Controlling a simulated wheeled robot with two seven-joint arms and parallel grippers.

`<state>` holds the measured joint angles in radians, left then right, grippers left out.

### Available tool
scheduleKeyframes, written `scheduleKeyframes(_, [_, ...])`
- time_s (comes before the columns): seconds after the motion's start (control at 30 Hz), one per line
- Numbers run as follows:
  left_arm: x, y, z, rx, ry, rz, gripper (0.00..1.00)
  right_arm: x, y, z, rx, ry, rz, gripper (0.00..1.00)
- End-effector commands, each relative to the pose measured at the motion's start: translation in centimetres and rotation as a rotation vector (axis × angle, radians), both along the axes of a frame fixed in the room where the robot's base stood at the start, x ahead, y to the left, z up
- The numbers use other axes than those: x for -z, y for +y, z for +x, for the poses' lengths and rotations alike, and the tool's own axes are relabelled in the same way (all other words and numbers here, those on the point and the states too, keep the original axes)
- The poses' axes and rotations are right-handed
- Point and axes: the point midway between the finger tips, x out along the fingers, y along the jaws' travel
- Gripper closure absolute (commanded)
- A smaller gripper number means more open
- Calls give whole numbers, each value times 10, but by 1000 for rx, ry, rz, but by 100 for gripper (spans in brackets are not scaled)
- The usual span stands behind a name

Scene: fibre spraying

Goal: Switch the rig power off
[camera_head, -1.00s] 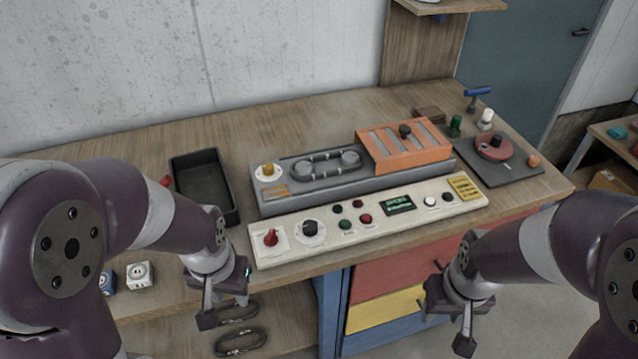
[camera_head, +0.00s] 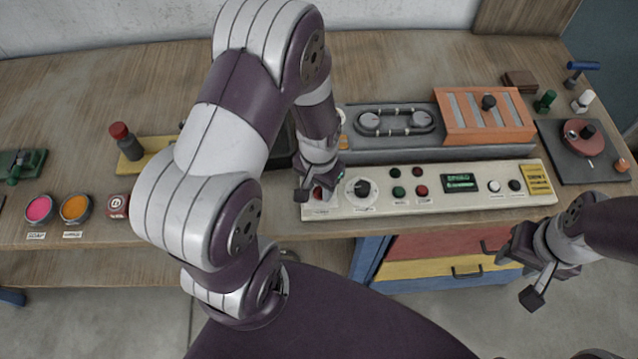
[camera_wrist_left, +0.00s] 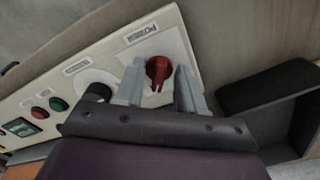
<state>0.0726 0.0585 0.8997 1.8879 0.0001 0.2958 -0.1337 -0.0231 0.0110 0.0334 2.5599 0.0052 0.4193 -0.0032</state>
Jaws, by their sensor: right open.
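The cream control panel (camera_head: 440,203) lies along the front of the bench. At its left end is the red power knob (camera_wrist_left: 158,70), under a label reading POWER in the left wrist view. My left gripper (camera_head: 318,195) is at this knob in the head view and mostly hides it. In the left wrist view, the fingers of my left gripper (camera_wrist_left: 160,88) are spread, with the knob between their tips; I cannot tell whether they touch it. The green display (camera_head: 460,182) is lit. My right gripper (camera_head: 518,276) is open and empty, off the bench's front edge.
A black dial (camera_head: 362,188) sits just right of the red knob, with small buttons beyond it. A black tray (camera_wrist_left: 265,90) is close beside the panel. The grey rig (camera_head: 440,153) with an orange block (camera_head: 487,117) stands behind. Drawers (camera_head: 440,268) are below.

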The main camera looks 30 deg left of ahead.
Motion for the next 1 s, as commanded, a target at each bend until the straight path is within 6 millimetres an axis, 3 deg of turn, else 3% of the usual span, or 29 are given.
scheduleKeyframes(0.17, [0,0,0,0,0,0,62,0,0,0,0,0,0,57])
scheduleKeyframes(0.2, [0,0,0,0,0,0,68,0,0,0,0,0,0,57])
scheduleKeyframes(0.3, [0,0,0,0,0,0,100,0,0,0,0,0,0,57])
scheduleKeyframes(0.67, [-1,0,0,-27,-2,0,100,-2,0,0,0,0,0,57])
scheduleKeyframes(1.0, [-2,-2,1,-234,-1,1,100,-10,0,0,0,0,0,57])
